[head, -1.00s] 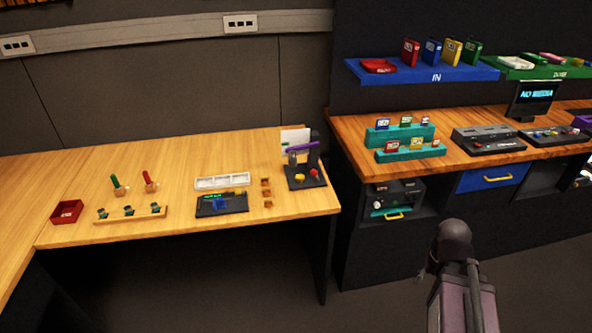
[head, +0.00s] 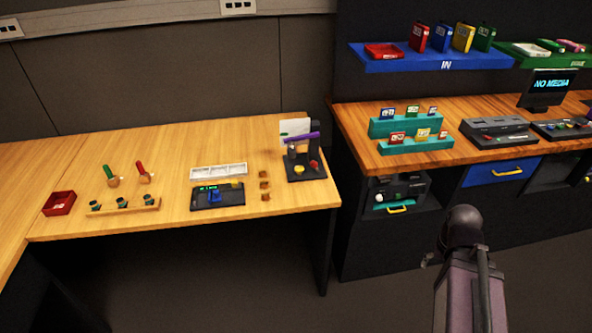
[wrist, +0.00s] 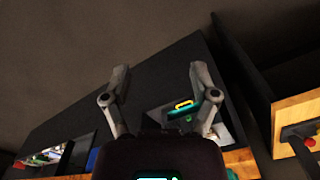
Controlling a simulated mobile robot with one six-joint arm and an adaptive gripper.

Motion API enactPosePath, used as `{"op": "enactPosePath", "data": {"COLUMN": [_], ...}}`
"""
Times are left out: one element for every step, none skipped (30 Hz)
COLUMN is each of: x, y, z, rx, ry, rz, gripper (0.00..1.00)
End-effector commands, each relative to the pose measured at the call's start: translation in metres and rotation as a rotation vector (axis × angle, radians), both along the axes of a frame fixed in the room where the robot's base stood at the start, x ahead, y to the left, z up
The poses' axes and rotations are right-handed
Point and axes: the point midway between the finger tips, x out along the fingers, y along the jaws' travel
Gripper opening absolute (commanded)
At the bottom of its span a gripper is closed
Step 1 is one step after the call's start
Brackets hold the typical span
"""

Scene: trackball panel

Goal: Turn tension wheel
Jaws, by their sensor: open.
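No part in view can be clearly told as the tension wheel. In the head view a dark stand (head: 305,170) with a purple bar, a yellow knob (head: 299,169) and a red knob (head: 314,164) is at the right end of the light wooden table (head: 240,224). A small black device (head: 217,196) with a green display and a blue part lies left of it. My arm rises at the lower right of the head view, apart from both tables. In the wrist view my gripper (wrist: 159,80) is open, with its fingers spread and nothing between them.
A darker wooden bench (head: 465,155) at right holds teal card racks (head: 415,146), grey consoles (head: 497,131) and a NO MEDIA screen (head: 552,86). Below are a blue drawer (head: 502,172) and a bay with a yellow handle (head: 398,209). The floor before the tables is clear.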

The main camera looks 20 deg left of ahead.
Motion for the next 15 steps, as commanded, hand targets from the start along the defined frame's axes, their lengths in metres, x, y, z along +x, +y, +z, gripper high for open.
{"op": "enactPosePath", "data": {"x": [0.002,0.003,0.006,0.008,0.011,0.015,0.019,0.023,0.029,0.035,0.04,0.048,0.054,0.061,0.069], "y": [0.001,0.002,0.004,0.005,0.006,0.005,0.006,0.008,0.013,0.017,0.021,0.027,0.033,0.038,0.047], "z": [-0.001,-0.002,-0.003,-0.004,-0.005,-0.007,-0.008,-0.01,-0.012,-0.014,-0.015,-0.018,-0.02,-0.022,-0.024], "rx": [-0.004,-0.007,-0.013,-0.019,-0.027,-0.039,-0.049,-0.062,-0.08,-0.096,-0.113,-0.139,-0.158,-0.18,-0.21], "ry": [-0.002,-0.004,-0.007,-0.01,-0.013,-0.018,-0.022,-0.027,-0.035,-0.041,-0.047,-0.055,-0.062,-0.069,-0.077], "rz": [0.01,0.018,0.033,0.048,0.066,0.091,0.116,0.144,0.189,0.225,0.265,0.322,0.369,0.417,0.485], "gripper": [0.88,0.88,0.88,0.88,0.88,0.88,0.88,0.88,0.88,0.88,0.88,0.88,0.88,0.88,0.88]}}
